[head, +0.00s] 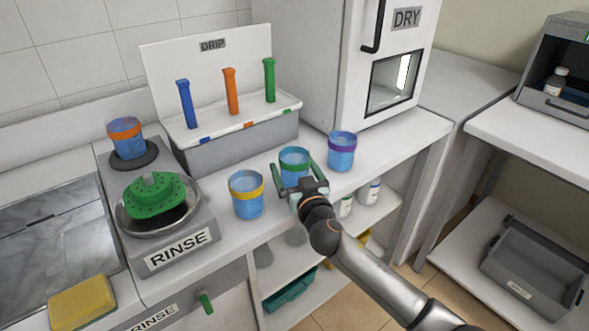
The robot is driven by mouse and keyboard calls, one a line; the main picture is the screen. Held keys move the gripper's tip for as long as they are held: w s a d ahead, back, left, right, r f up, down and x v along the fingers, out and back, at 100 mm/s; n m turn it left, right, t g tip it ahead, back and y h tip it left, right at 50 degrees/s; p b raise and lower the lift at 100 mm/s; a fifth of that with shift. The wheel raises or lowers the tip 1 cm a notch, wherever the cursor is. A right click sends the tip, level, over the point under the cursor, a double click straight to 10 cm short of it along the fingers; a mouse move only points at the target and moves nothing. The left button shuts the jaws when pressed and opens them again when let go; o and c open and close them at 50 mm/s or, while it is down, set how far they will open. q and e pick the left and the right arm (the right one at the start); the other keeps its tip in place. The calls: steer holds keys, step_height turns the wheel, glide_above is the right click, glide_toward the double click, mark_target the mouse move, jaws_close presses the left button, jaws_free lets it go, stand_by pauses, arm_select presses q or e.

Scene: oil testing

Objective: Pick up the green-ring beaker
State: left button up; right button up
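The green-ring beaker (294,156) is a blue cup with a green band, upright on the white counter near its front edge, in the head view. My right gripper (294,166) reaches in from the lower right. Its two fingers are spread apart on either side of the beaker, and it looks open. A narrow gap seems to show beside the left finger; contact on the right side cannot be told. The gripper's body hides the beaker's lower front. My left gripper is not in view.
A yellow-ring beaker (247,199) stands close on the left and a purple-ring beaker (341,153) close on the right. Behind are the DRIP box (240,143) and the DRY cabinet (385,90). Left are the RINSE unit (205,232), orange-ring beaker (127,142) and yellow sponge (82,303).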

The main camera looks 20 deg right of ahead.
steer(key=shift+w, duration=0.15)
steer(key=c, duration=1.3)
